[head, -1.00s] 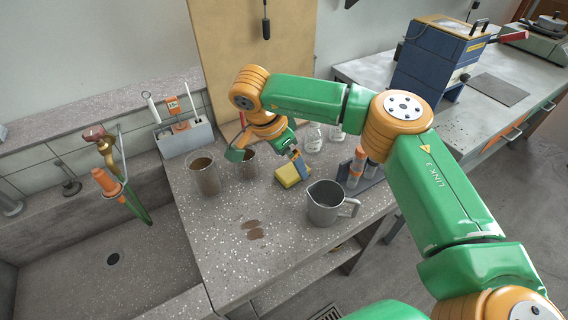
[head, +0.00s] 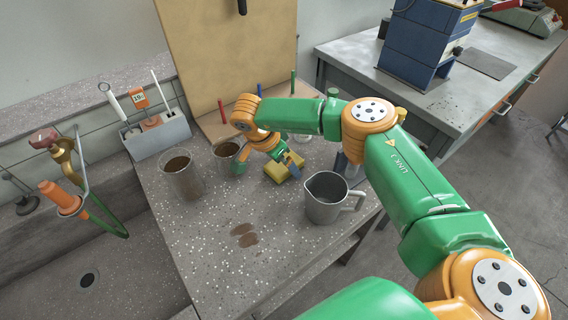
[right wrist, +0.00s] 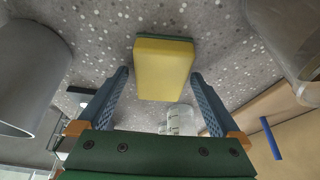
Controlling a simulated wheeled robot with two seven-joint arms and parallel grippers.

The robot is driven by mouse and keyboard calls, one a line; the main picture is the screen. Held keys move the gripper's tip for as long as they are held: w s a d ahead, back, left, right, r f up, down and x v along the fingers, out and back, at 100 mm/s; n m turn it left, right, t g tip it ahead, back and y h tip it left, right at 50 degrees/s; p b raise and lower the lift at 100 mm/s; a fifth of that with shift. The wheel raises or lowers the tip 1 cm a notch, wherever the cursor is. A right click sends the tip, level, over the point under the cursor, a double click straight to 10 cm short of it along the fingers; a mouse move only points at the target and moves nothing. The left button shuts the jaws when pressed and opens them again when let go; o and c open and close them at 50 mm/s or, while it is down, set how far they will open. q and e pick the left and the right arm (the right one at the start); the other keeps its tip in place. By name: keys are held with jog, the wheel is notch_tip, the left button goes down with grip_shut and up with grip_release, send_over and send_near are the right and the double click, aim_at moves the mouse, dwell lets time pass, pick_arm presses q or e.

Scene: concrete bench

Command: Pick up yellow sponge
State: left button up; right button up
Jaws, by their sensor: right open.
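The yellow sponge (head: 275,174) lies on the speckled bench, behind and left of the metal jug. My right gripper (head: 267,164) is at the sponge, and its wrist and fingers hide part of it. In the right wrist view the sponge (right wrist: 163,68), with a dark green layer along its far edge, sits centred ahead of the open blue fingers of the right gripper (right wrist: 161,76). Gaps show on both sides, so the fingers are apart from it. My left gripper is not in view.
The metal jug (head: 325,203) stands close in front of the sponge. Two brown-filled beakers (head: 183,178) (head: 226,158) stand to the left. A wooden board (head: 225,50) rises behind. Brown stains (head: 243,236) mark the otherwise clear front bench. A sink is at left.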

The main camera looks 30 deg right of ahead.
aim_at(282, 166)
jog(key=c, duration=1.2)
jog(key=shift+c, duration=0.2)
jog(key=shift+r, duration=0.3)
jog(key=v, duration=0.1)
jog(key=b+v, duration=0.1)
jog(key=v, duration=0.1)
jog(key=shift+s+d+r, duration=0.15)
jog(key=shift+d+r, duration=0.1)
jog(key=shift+r, duration=0.05)
jog(key=s+a+r+b, duration=0.2)
jog(key=s+a+r, duration=0.4)
jog(key=s+r, duration=0.3)
jog(key=shift+s+a, duration=0.4)
jog(key=shift+s, duration=0.8)
